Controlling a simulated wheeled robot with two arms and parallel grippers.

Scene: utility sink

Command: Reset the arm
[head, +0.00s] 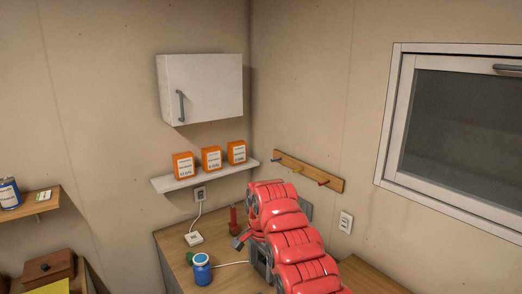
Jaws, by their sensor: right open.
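My red right arm (290,238) comes in from the bottom, right of centre, and rises over the wooden counter. My right gripper (238,239) is at its left side, low over the counter and partly hidden by the arm links. It is open, and I see nothing held in it. A small red upright shape shows just beside it; I cannot tell whether it is part of the gripper or a separate thing. My left arm and gripper are not in view.
A blue jar (202,271) and a white power box (194,239) with a cord are on the counter (172,250), left of the gripper. A shelf (190,182) with orange boxes, a white cabinet (205,88) and a peg rail (310,172) are on the walls above.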

